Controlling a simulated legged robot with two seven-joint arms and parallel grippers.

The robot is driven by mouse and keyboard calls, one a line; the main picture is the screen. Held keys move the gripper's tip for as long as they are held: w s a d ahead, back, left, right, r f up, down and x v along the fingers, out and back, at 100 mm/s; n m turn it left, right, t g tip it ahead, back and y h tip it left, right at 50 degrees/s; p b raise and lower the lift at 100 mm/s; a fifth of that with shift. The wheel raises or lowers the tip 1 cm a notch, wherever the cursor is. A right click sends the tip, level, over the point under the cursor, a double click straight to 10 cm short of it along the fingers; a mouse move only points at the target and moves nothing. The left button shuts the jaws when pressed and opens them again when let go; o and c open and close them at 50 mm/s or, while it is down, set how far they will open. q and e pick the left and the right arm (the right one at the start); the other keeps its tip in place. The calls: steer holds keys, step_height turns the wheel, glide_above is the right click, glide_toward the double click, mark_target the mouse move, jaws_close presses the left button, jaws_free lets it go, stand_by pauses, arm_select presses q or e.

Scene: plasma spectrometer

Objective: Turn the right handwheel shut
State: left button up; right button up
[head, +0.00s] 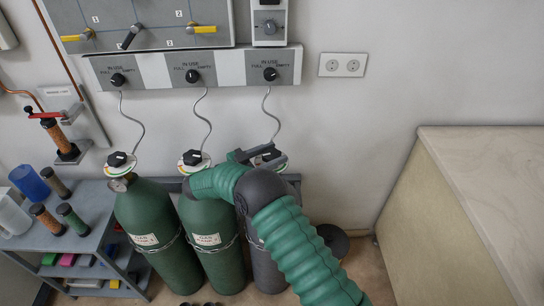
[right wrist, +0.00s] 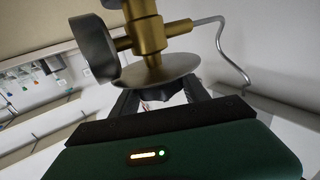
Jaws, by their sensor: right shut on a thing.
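The right handwheel (head: 269,154) is a dark knob on the round white disc on top of the right, grey cylinder (head: 264,265). My right gripper (head: 250,154) is at this knob, shut on it; my green arm covers much of the cylinder top. In the right wrist view, my two dark fingers (right wrist: 160,98) stand either side of the dark handwheel (right wrist: 160,86), under a pale disc (right wrist: 160,70) and a brass valve body (right wrist: 149,32). The knob's turn angle is not readable. My left gripper is out of view.
Two green cylinders (head: 147,215) with similar knobs stand to the left. Thin hoses rise to a wall panel (head: 195,68) with selector knobs. A shelf cart (head: 95,215) is at left, a pale-topped counter (head: 490,165) at right.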

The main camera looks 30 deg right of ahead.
steer(key=shift+r+m+g, duration=0.2)
steer(key=shift+m+g, duration=0.1)
steer(key=o, duration=1.4)
steer(key=shift+w+f, duration=0.1)
steer(key=shift+w, duration=0.05)
steer(key=shift+c, duration=0.2)
steer(key=shift+a, duration=0.1)
steer(key=w+a+b, duration=0.1)
steer(key=a, duration=1.6)
steer(key=shift+w, duration=0.2)
steer(key=shift+d+f, duration=0.1)
